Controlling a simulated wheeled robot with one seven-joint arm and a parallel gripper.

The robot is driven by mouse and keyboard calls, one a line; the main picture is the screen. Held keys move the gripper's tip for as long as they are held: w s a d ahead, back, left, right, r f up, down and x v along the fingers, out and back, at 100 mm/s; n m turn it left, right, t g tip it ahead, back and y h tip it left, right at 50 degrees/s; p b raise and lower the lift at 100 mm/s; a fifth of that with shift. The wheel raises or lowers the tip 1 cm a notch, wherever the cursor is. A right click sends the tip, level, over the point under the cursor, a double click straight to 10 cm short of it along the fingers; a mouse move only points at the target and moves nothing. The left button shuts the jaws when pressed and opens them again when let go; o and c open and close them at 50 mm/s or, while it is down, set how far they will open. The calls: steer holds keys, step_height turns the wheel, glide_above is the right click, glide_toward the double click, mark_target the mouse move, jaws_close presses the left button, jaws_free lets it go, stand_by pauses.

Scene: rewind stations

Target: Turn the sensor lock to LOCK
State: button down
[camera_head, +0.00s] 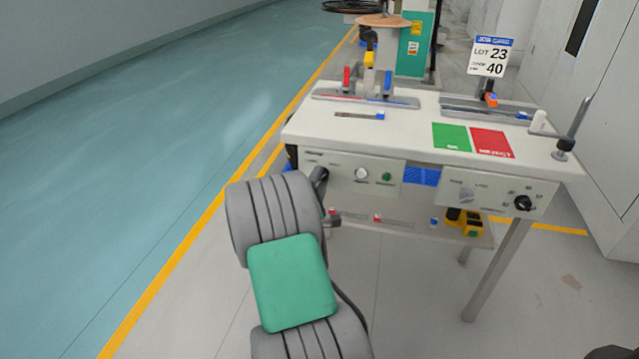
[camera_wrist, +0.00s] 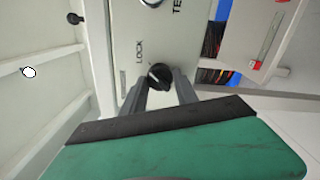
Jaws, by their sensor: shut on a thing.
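The sensor lock is a small black knob (camera_wrist: 160,77) on a pale panel in the wrist view, with the word LOCK printed to its upper left. A light mark shows on the knob; exactly where it points is too small to tell. My gripper (camera_wrist: 160,91) has its two grey fingers at either side of the knob and is shut on it. In the head view my arm covers the left end of the front panel (camera_head: 345,186), so the knob and fingertips are hidden there.
A white knob (camera_head: 362,173) and a green button (camera_head: 386,177) sit right of my arm on the same panel. A second panel with a black knob (camera_head: 523,202) is farther right. A crank (camera_head: 563,144) stands at the table's right edge. Open floor lies left.

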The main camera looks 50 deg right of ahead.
steer(key=shift+m, duration=0.6)
steer(key=c, duration=0.9)
jaws_free()
steer(key=shift+c, duration=0.2)
steer(key=v, duration=0.7)
steer(key=shift+s+a, duration=0.25)
steer(key=shift+a, duration=0.1)
